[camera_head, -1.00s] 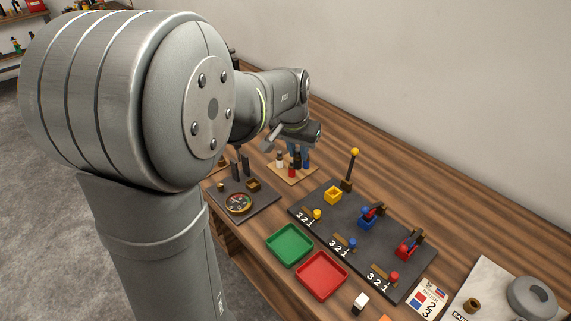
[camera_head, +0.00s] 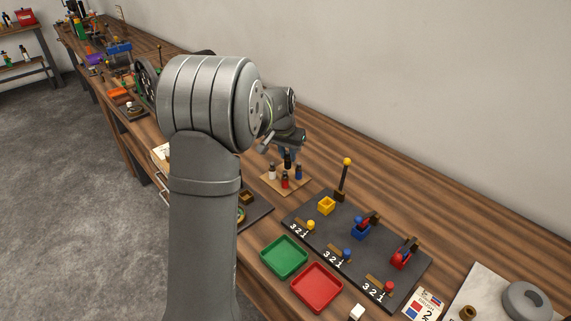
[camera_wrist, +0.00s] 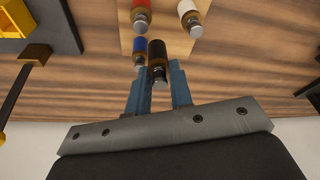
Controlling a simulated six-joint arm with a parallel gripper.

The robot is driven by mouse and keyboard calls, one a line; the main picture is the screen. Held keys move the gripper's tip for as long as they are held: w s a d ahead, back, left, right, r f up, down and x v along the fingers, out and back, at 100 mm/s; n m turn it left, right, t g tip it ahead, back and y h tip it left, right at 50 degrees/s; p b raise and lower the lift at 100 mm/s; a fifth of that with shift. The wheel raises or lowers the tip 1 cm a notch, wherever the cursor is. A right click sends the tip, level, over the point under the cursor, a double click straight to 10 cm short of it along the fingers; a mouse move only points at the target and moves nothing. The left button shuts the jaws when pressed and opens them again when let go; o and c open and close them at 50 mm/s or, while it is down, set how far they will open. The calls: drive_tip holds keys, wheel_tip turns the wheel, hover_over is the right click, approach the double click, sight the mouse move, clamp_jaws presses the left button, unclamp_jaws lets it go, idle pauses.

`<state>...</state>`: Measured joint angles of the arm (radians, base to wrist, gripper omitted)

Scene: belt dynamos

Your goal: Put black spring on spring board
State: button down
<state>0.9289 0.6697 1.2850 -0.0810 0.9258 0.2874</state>
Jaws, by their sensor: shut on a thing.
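The spring board is a small tan wooden board (camera_head: 289,191) at the back left of the dark panel. White (camera_head: 272,171), red (camera_head: 284,182) and blue (camera_head: 298,173) springs stand on it. The black spring (camera_head: 287,158) is at the board's far side, below my gripper (camera_head: 288,151). In the wrist view, my blue fingers (camera_wrist: 157,75) are shut on the black spring (camera_wrist: 157,53), one on each side of its silver-tipped end. It is upright, close to the blue spring (camera_wrist: 140,50). I cannot tell whether its base touches the board.
The dark panel (camera_head: 325,237) carries yellow, blue and red blocks and a tall yellow-knobbed lever (camera_head: 344,178). Green (camera_head: 284,257) and red (camera_head: 317,287) trays lie in front. Bare table lies behind the board and panel.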

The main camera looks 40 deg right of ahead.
drive_tip(key=shift+w+a+f, duration=0.1)
drive_tip(key=shift+w+f, duration=0.3)
drive_tip(key=shift+w, duration=0.05)
drive_tip(key=shift+f, duration=1.9)
drive_tip(key=shift+f, duration=0.15)
drive_tip(key=c, duration=1.6)
unclamp_jaws()
drive_tip(key=shift+o, duration=0.2)
drive_tip(key=v, duration=1.2)
